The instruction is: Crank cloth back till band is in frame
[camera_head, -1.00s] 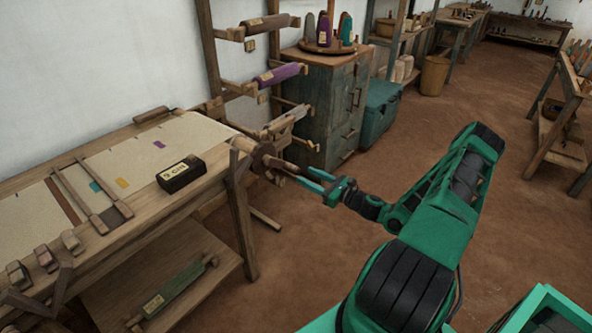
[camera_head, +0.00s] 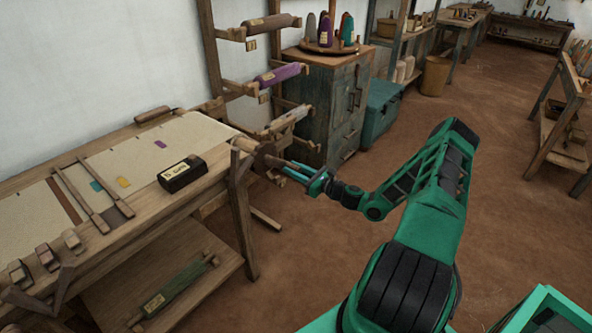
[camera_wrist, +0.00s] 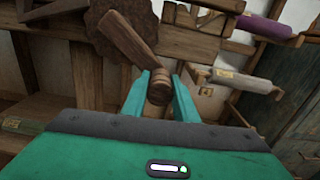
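A pale cloth (camera_head: 200,133) lies along the loom top at left, with a brown band (camera_head: 63,201) across it and small teal, yellow and purple marks. Two wooden bars (camera_head: 80,198) with a dark end piece (camera_head: 120,212) form a frame over the cloth. The brown band lies left of the bars. The crank (camera_head: 266,158) is at the loom's right end; its wooden arm and round handle (camera_wrist: 158,88) show in the wrist view. My gripper (camera_head: 290,169) has its fingers closed around the handle, one finger on each side.
A black box with a cream label (camera_head: 182,174) sits on the loom's front edge; its text is too small to read surely. Wooden blocks (camera_head: 48,257) line the near edge. Behind the crank stand a roller rack (camera_head: 275,75) and a cabinet (camera_head: 325,95). The floor at right is open.

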